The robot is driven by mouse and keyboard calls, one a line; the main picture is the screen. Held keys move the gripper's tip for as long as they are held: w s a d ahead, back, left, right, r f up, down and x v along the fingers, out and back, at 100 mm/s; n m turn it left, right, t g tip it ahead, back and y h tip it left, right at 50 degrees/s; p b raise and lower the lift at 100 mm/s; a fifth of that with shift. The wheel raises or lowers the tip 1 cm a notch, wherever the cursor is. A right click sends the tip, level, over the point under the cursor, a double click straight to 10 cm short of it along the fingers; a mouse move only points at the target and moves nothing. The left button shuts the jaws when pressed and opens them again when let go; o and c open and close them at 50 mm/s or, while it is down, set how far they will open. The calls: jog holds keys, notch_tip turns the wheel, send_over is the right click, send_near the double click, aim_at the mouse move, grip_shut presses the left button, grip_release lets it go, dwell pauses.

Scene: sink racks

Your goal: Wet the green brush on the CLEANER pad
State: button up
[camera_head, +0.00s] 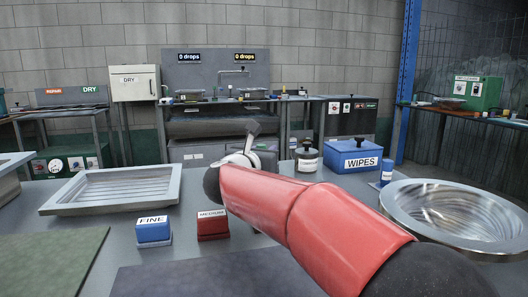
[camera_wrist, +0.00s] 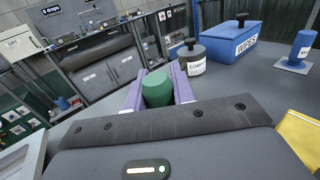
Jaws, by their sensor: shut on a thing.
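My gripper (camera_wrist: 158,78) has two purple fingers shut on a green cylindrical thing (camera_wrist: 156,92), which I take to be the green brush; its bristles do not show. In the head view my gripper (camera_head: 254,148) is held out above the far side of the grey bench, and my red arm hides part of that area. The green brush cannot be made out there. I cannot pick out a pad marked CLEANER in either view. A dark lidded pot (camera_head: 307,158) with a white label stands to the right of my gripper; it also shows in the wrist view (camera_wrist: 192,58).
A blue WIPES box (camera_head: 352,157), a blue bottle (camera_head: 387,172) and a round metal basin (camera_head: 455,215) stand to the right. A ribbed metal tray (camera_head: 115,190), a blue FINE block (camera_head: 153,230) and a red block (camera_head: 212,225) lie to the left.

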jog(key=shift+f+b, duration=0.8)
jog(key=shift+b, duration=0.2)
dwell(2.1)
jog(key=shift+r, duration=0.1)
notch_tip(320, 180, up, 7)
jog(key=p, duration=0.4)
jog(key=shift+r+p, duration=0.15)
jog(key=shift+p, duration=0.15)
dwell(0.5)
